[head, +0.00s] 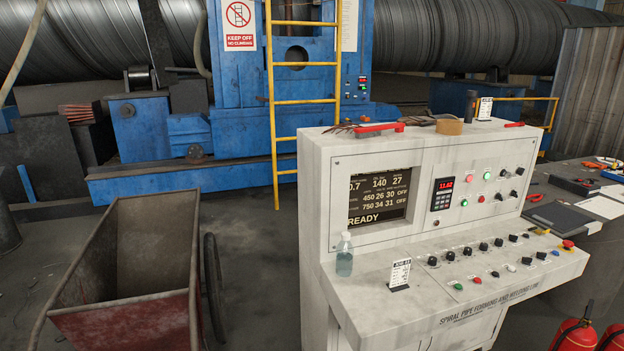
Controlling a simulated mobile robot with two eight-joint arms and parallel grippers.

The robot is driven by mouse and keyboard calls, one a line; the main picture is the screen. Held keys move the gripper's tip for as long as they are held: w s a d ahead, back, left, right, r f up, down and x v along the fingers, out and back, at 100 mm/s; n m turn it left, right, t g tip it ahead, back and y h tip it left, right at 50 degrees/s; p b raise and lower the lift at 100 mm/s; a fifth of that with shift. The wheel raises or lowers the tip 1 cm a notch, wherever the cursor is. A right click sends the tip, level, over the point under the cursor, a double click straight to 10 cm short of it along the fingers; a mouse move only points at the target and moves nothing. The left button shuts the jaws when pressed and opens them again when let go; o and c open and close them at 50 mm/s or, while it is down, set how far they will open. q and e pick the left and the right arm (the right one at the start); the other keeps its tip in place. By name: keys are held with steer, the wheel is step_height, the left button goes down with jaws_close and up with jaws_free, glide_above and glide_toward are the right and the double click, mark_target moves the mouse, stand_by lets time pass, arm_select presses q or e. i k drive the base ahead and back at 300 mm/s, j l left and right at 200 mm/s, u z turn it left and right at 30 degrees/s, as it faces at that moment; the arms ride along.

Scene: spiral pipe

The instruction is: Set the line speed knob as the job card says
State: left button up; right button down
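A white control console (320,200) stands at the centre right. A small white job card (400,273) with a dark heading stands in a black base on its sloped desk; its small lines are too small to read. A row of black knobs (467,252) runs along the desk to the right of the card. Labels are too small to read, so I cannot tell which is the line speed knob. The screen (380,199) shows rows of numbers and "READY". A red display (445,183) reads about 11.62. Neither of my grippers is in view.
A clear bottle (344,256) stands left of the card. Coloured buttons (458,286) sit in front of the knobs. A red-fronted cart (130,320) is at lower left, red extinguishers (573,335) at lower right. A cluttered dark table (565,218) adjoins the console on the right.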

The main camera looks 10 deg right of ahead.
mark_target(432, 260)
steer(key=z, duration=1.5)
